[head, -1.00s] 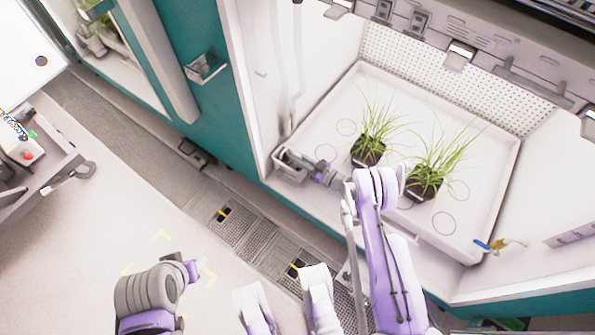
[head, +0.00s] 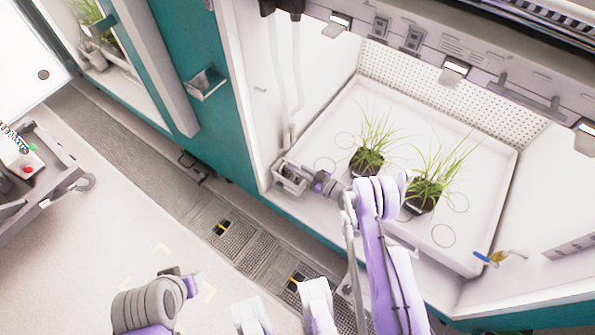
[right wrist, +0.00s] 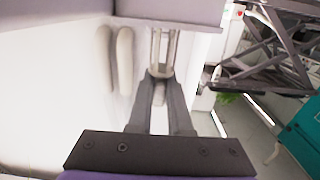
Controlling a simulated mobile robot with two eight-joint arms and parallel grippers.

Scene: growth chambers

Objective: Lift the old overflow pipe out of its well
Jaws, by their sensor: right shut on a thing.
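My right gripper (head: 301,177) reaches into the small pale box-like well (head: 290,187) at the left front corner of the white tray. In the right wrist view the fingers (right wrist: 159,76) are shut on the old overflow pipe (right wrist: 164,48), a pale grey upright tube with open slots. In the head view the gripper and the well's rim hide most of the pipe. I cannot tell how far its lower end sits in the well.
Two potted grassy plants (head: 367,160) (head: 422,196) stand on the white tray (head: 325,130), right of my right gripper. A blue and brass valve (head: 490,258) sits at the tray's right. Pale hoses (head: 293,85) hang on the chamber's left wall above the well.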

